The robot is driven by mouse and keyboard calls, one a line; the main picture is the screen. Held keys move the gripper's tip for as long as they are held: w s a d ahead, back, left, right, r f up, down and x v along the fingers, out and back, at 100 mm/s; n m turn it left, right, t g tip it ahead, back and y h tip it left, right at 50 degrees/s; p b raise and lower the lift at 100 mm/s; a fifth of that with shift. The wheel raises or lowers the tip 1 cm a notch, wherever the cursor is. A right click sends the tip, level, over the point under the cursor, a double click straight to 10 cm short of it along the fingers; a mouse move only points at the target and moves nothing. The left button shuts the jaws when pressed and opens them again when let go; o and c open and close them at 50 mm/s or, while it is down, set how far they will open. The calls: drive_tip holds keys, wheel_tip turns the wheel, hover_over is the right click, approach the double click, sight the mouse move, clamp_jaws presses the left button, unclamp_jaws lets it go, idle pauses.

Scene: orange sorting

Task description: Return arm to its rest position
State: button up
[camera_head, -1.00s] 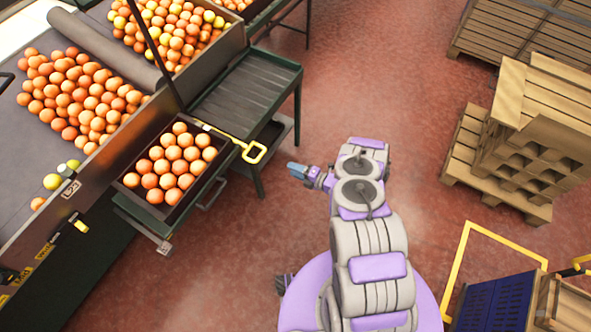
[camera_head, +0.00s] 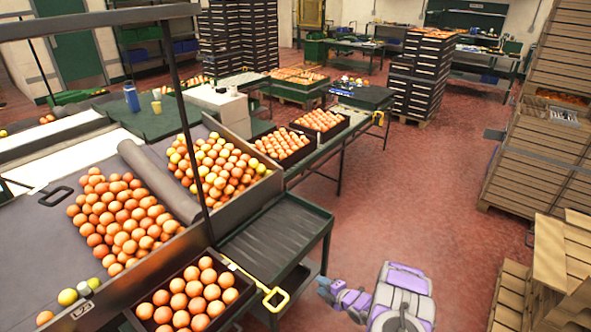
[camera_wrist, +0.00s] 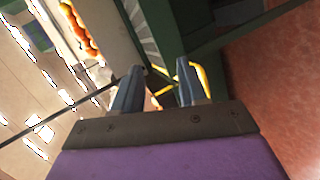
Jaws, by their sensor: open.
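My gripper (camera_head: 325,288) is at the bottom of the head view, at the end of my purple and grey arm (camera_head: 402,297). It is in open air above the red floor, to the right of the sorting table. In the wrist view its two blue-grey fingers (camera_wrist: 158,90) stand apart with nothing between them. A yellow handle (camera_head: 275,299) is a short way left of the gripper in the head view. Behind the fingers, the wrist view shows yellow bars and a dark green frame.
A crate of oranges (camera_head: 187,296) stands at the lower left, beside an empty dark green tray table (camera_head: 268,240). Oranges are piled on the sorting table (camera_head: 62,228). Wooden pallets and crates (camera_head: 545,150) line the right. The red floor (camera_head: 410,190) between is clear.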

drive_tip(key=w+d+r+m+g+h, duration=0.1)
drive_tip(key=w+d+r+m+h, duration=0.15)
drive_tip(key=r, duration=0.45)
drive_tip(key=w+d+r+m+h, duration=0.1)
drive_tip(key=r+m+h, duration=0.15)
drive_tip(key=r, duration=0.55)
drive_tip(key=s+d+r+m+g+h, duration=0.35)
drive_tip(key=s+r+m, duration=0.55)
drive_tip(key=s+r, duration=0.8)
drive_tip(key=s+a+r+m+g, duration=0.1)
drive_tip(key=s+r+m+g, duration=0.1)
drive_tip(key=s, duration=1)
drive_tip(key=s+a+r+m+g, duration=0.1)
drive_tip(key=s+r+m+g, duration=0.2)
drive_tip(key=s, duration=0.9)
drive_tip(key=s+a+r+m+g, duration=0.1)
drive_tip(key=s+r+m, duration=0.4)
drive_tip(key=s, duration=0.8)
drive_tip(key=shift+a+r+g, duration=0.15)
drive_tip(key=shift+r+g, duration=0.3)
drive_tip(key=shift+g, duration=0.3)
